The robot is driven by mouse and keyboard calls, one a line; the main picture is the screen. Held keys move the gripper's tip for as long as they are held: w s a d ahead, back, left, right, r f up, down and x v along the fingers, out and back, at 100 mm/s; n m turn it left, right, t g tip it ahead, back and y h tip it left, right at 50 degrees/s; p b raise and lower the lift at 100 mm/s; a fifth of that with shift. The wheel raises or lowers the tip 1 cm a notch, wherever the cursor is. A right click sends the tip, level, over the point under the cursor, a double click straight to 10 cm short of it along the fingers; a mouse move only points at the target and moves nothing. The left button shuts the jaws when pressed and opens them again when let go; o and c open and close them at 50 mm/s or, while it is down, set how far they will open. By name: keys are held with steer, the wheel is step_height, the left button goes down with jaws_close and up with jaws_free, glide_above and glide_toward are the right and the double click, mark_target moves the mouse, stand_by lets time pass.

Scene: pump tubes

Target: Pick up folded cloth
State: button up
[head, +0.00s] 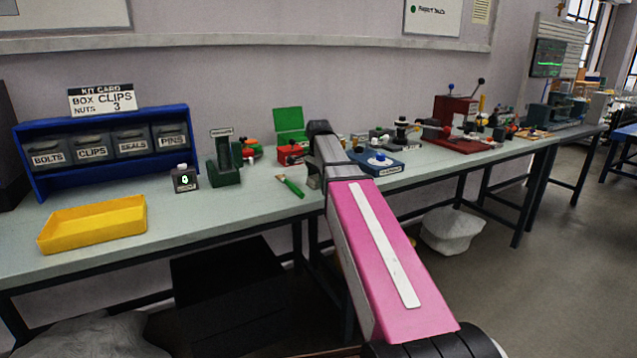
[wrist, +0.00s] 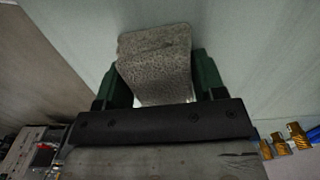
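The folded cloth (wrist: 158,70) is a grey, speckled, thick block in the wrist view. It sits between the two green fingers of my gripper (wrist: 157,78), with one finger against each side. My gripper looks shut on it, and the cloth sticks out past the fingertips. Whether the cloth touches a surface beyond it cannot be told.
A yellow tray (head: 92,224), a blue bin rack (head: 39,186), a green-handled brush (head: 291,186) and a green stand (head: 224,172) are on the bench (head: 225,210) left of my arm. A blue fixture (head: 379,165) stands close to its right.

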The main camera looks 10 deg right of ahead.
mark_target(317, 177)
steer(key=shift+c, duration=1.4)
steer(key=shift+r, duration=0.1)
steer(key=shift+r, duration=0.45)
steer(key=r, duration=0.3)
steer(key=shift+s+a+r, duration=0.25)
steer(key=shift+a+r, duration=0.05)
steer(key=shift+a, duration=0.05)
steer(key=s+a+r, duration=0.5)
steer(key=a+r, duration=0.1)
steer(key=a, duration=0.3)
steer(key=shift+s+a+r, duration=0.15)
steer(key=shift+s+a, duration=0.05)
steer(key=shift+o, duration=0.3)
